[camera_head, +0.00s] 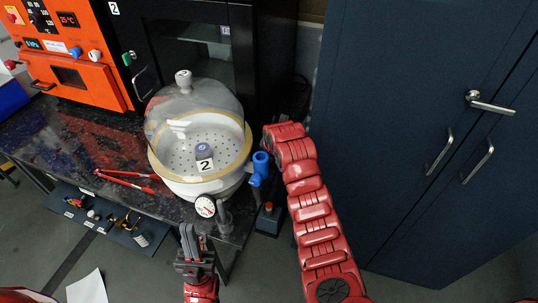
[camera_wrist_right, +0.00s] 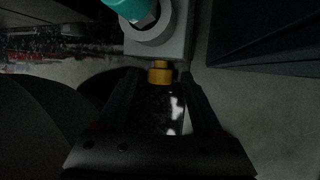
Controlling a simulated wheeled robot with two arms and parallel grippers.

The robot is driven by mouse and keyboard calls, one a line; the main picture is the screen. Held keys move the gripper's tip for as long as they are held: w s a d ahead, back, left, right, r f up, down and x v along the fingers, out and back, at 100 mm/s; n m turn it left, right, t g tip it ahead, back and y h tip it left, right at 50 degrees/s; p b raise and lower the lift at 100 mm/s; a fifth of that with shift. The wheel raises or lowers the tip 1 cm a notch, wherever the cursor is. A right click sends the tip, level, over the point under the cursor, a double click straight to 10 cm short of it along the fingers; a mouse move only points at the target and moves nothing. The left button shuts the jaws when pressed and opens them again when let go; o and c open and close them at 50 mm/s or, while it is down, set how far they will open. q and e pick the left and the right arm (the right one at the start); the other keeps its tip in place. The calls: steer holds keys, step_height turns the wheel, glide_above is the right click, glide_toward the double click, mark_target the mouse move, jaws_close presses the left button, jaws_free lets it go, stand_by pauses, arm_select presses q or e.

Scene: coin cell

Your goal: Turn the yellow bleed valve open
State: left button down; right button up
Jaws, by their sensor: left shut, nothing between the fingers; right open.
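In the right wrist view a small yellow-gold fitting (camera_wrist_right: 160,74), which looks like the bleed valve, sits under a grey block (camera_wrist_right: 178,38). My right gripper (camera_wrist_right: 162,88) is open, with one finger on each side just below the fitting; whether they touch it I cannot tell. A dark glossy piece shows between the fingers. In the head view the yellow valve and right gripper are hidden. My right arm reaches up beside the glass-domed vessel (camera_head: 190,105) labelled 2. My left gripper (camera_head: 191,240) is shut and empty in front of the bench.
A blue valve (camera_head: 260,168) and a dial gauge (camera_head: 205,206) are on the vessel's near side. Red tongs (camera_head: 125,180) lie on the dark bench (camera_head: 80,160). An orange control unit (camera_head: 75,70) stands behind left. Blue cabinets (camera_head: 400,130) stand on the right.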

jaws_close()
steer(key=shift+w+d+f+b, duration=0.1)
steer(key=shift+f+b, duration=0.1)
steer(key=shift+b, duration=0.1)
steer(key=y+b, duration=0.1)
steer(key=b, duration=0.1)
steer(key=t+y+b, duration=0.1)
steer(key=b, duration=0.1)
steer(key=m+y+b, duration=0.1)
steer(key=b, duration=0.1)
steer(key=shift+d+f, duration=0.25)
steer(key=shift+f, duration=0.1)
steer(key=shift+r+y+b, duration=0.3)
steer(key=shift+b, duration=0.2)
steer(key=shift+s, duration=0.2)
jaws_free()
